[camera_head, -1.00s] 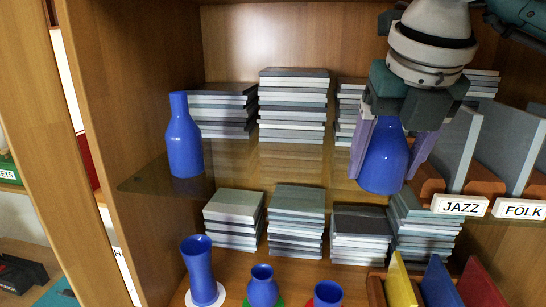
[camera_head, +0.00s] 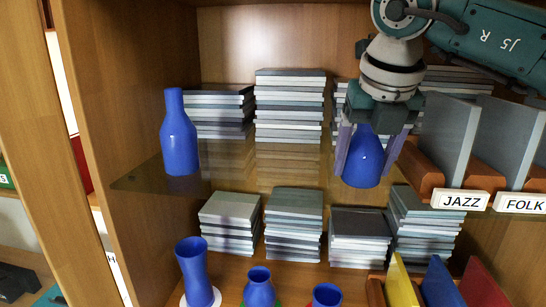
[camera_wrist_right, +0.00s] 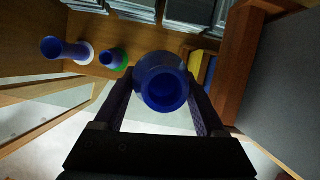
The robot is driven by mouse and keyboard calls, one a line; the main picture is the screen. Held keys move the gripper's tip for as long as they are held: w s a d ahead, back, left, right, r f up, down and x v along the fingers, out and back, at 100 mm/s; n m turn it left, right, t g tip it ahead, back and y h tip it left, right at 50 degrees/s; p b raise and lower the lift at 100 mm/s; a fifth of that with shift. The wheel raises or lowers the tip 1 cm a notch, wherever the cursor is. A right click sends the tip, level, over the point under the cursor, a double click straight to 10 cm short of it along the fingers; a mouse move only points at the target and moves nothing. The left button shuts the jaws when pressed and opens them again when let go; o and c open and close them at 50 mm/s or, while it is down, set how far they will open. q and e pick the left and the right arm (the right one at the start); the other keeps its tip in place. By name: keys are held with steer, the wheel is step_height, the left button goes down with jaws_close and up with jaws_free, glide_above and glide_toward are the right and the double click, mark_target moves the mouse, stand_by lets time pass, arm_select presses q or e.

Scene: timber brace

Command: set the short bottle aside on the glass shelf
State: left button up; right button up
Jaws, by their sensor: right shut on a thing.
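My right gripper (camera_head: 362,160) points down and is shut on a blue bottle (camera_head: 363,167), one finger on each side. This bottle is upright and looks shorter than the other blue bottle (camera_head: 178,137), which stands at the left on the glass shelf (camera_head: 240,172). In the right wrist view the held bottle's round mouth (camera_wrist_right: 163,89) faces the camera between the fingers. The held bottle is near the right part of the glass shelf; I cannot tell whether its base touches the glass. My left gripper is not in view.
Stacks of cases (camera_head: 290,105) line the back of the glass shelf. Dividers with a JAZZ label (camera_head: 460,201) stand right of the held bottle. Below are more stacks, a blue vase (camera_head: 193,270) and two smaller blue vessels. Glass between the two bottles is clear.

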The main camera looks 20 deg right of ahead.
mark_target(371, 138)
steer(key=shift+f, duration=0.15)
steer(key=o, duration=1.5)
steer(key=shift+r, duration=0.35)
steer(key=b+v, duration=0.3)
steer(key=v, duration=0.3)
steer(key=shift+r+b, duration=0.1)
steer(key=shift+b, duration=0.25)
steer(key=shift+s+a+r, duration=0.1)
steer(key=shift+s+r, duration=0.15)
steer(key=shift+r, duration=0.2)
